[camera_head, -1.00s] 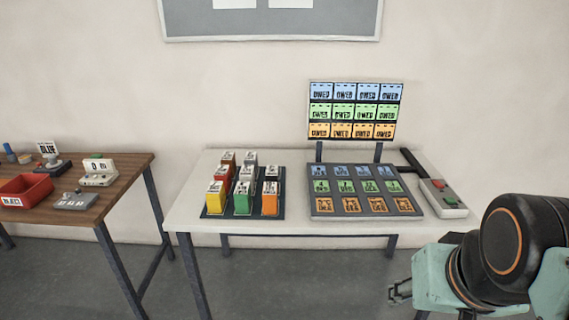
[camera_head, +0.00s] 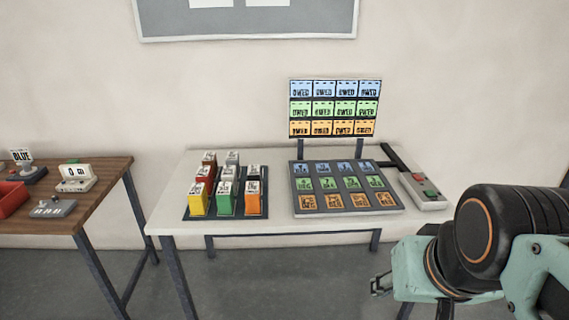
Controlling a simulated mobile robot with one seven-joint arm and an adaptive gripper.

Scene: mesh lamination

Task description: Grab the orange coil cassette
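The orange coil cassette (camera_head: 252,198) stands upright at the front right of a dark tray (camera_head: 266,212) on the white table. The green cassette (camera_head: 225,200) is just left of it, and the yellow one (camera_head: 198,200) is at the front left. Red, grey, white and black-looking cassettes stand in the rows behind. My gripper (camera_head: 379,285) is at the lower right, in front of and below the tabletop, well apart from the cassette. Its fingers are small and partly hidden by my arm, so I cannot tell their opening.
A grey panel (camera_head: 347,207) with blue, green and orange tiles lies right of the tray. A sign board (camera_head: 335,108) stands behind it, and a grey button box (camera_head: 423,190) is at the right. A wooden table (camera_head: 100,187) stands left, with a floor gap between the tables.

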